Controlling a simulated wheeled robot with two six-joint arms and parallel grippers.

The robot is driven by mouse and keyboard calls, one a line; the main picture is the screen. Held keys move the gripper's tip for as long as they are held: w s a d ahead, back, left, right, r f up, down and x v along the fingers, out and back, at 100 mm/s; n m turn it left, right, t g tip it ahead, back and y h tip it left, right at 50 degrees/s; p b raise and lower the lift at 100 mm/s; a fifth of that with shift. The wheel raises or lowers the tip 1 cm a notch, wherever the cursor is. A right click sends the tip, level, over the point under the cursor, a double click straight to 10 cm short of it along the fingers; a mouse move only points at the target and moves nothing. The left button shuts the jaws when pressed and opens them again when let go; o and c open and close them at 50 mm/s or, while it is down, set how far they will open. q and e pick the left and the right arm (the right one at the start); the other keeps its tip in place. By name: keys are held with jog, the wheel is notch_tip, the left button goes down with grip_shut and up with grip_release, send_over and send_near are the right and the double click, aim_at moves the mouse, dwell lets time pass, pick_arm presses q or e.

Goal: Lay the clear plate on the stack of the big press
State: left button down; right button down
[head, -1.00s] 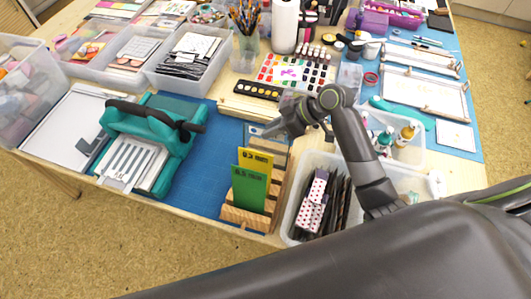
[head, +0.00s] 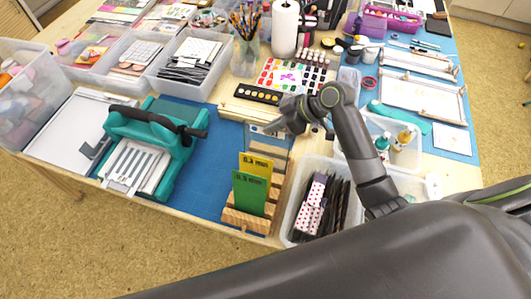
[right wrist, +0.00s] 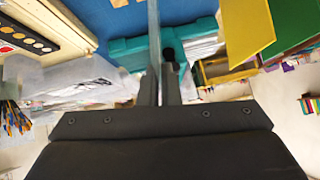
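The big press (head: 181,150) is teal with a black handle and stands left of centre in the head view. Its stack (head: 135,165), with a striped top layer, sticks out at the front. The clear plate (head: 277,146) stands upright at the wooden rack (head: 245,219), behind the yellow and green plates. My right gripper (head: 276,128) is shut on its top edge. In the right wrist view the plate (right wrist: 153,35) shows edge-on as a thin pale line between the fingers (right wrist: 163,85). Whether its lower edge is clear of the rack is hidden. My left gripper is not in view.
The yellow plate (head: 257,165) and green plate (head: 250,194) stand in the rack. A clear bin (head: 290,225) with dark sheets stands right of it. A paint strip (head: 257,94) lies behind. Blue mat (head: 213,178) is bare between press and rack.

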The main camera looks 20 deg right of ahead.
jog(key=r+p, duration=0.2)
jog(key=r, duration=0.1)
jog(key=r+p, duration=0.1)
jog(key=shift+w+d+r+p, duration=0.25)
jog(key=shift+w+r+p, duration=0.05)
jog(key=shift+r, duration=0.1)
